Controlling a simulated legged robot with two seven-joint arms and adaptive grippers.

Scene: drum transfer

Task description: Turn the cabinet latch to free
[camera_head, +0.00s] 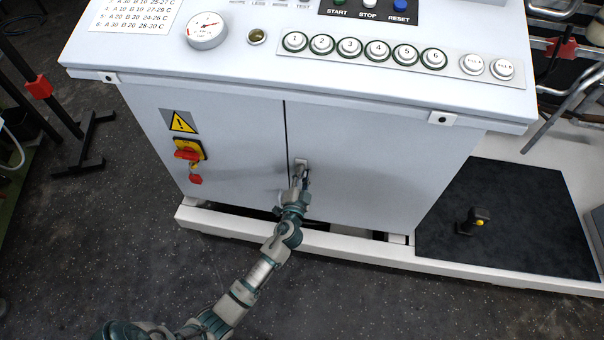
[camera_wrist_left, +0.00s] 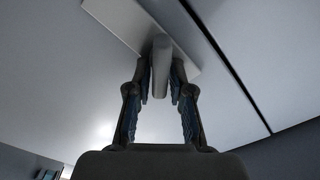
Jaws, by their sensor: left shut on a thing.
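The white cabinet (camera_head: 370,150) stands ahead with two front doors and a dark seam between them. The cabinet latch (camera_head: 300,163) is a small light-grey handle on a plate beside the seam. My left gripper (camera_head: 300,182) is at the latch in the head view and partly covers it. In the left wrist view the latch handle (camera_wrist_left: 161,62) sticks out from its plate (camera_wrist_left: 120,22), and the fingers of my left gripper (camera_wrist_left: 161,85) are closed around it, one on each side. My right gripper is in neither view.
A red and yellow rotary switch (camera_head: 188,150) sits on the left door under a warning sign (camera_head: 181,122). The cabinet top holds a gauge (camera_head: 207,30) and several numbered buttons (camera_head: 350,47). A black mat (camera_head: 515,225) with a small dark device (camera_head: 473,221) lies at right.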

